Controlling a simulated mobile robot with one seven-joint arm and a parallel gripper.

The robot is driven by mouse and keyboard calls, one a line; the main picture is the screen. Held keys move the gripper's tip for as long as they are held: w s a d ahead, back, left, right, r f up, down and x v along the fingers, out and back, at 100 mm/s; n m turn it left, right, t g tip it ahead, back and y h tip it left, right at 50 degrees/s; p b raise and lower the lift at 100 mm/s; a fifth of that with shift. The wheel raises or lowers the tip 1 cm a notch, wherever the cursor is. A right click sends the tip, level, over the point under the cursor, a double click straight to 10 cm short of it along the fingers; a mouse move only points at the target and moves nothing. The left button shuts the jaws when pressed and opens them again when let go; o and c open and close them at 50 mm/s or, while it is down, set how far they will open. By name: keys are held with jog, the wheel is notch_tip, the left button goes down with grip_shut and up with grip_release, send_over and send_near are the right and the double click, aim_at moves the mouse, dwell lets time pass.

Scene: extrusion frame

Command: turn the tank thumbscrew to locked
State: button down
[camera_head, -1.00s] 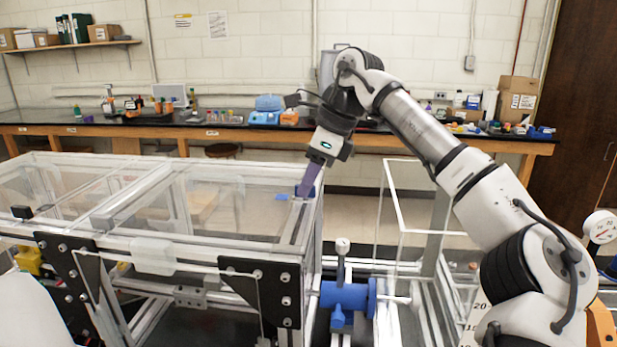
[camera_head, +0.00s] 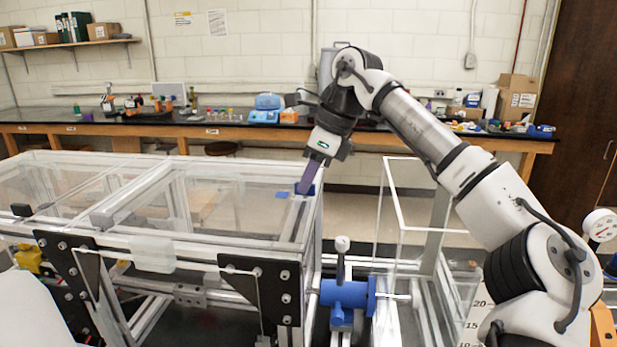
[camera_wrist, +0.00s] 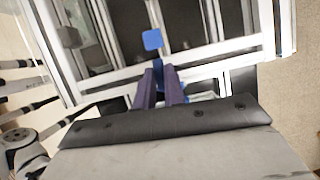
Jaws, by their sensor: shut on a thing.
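My gripper (camera_head: 305,188) points down at the right rear corner of the clear tank (camera_head: 220,205). Its two purple fingers (camera_wrist: 160,88) are shut on a small blue part, the thumbscrew (camera_wrist: 166,76), on the tank's metal edge. In the head view the thumbscrew (camera_head: 306,189) shows as a dark blue bit beside the fingertips. The fingers cover much of it, so I cannot tell its turn angle. A flat blue tab (camera_wrist: 152,40) lies just beyond the fingers; it also shows left of them in the head view (camera_head: 283,195).
A blue valve (camera_head: 344,294) with an upright handle stands below and right of the tank corner. An open clear box (camera_head: 405,235) stands right of the tank. A bench (camera_head: 230,128) with lab items runs along the back wall.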

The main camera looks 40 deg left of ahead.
jog(key=m+t, duration=0.1)
jog(key=m, duration=0.1)
jog(key=m+b, duration=0.1)
jog(key=m, duration=0.1)
jog(key=shift+s+m+t, duration=0.15)
jog(key=shift+m+t, duration=0.25)
jog(key=m+t+b, duration=0.1)
jog(key=m, duration=0.3)
jog(key=shift+s+t, duration=0.15)
jog(key=shift+t, duration=0.25)
jog(key=m, duration=0.2)
jog(key=m+t, duration=0.1)
jog(key=m, duration=0.1)
jog(key=shift+s+a+r+m+t, duration=0.1)
jog(key=shift+m+t, duration=0.2)
jog(key=shift+m, duration=0.1)
jog(key=shift+m+t+h+p, duration=0.3)
jog(key=shift+m+t+h, duration=0.35)
jog(key=shift+m, duration=1.25)
jog(key=c, duration=1.5)
grip_release()
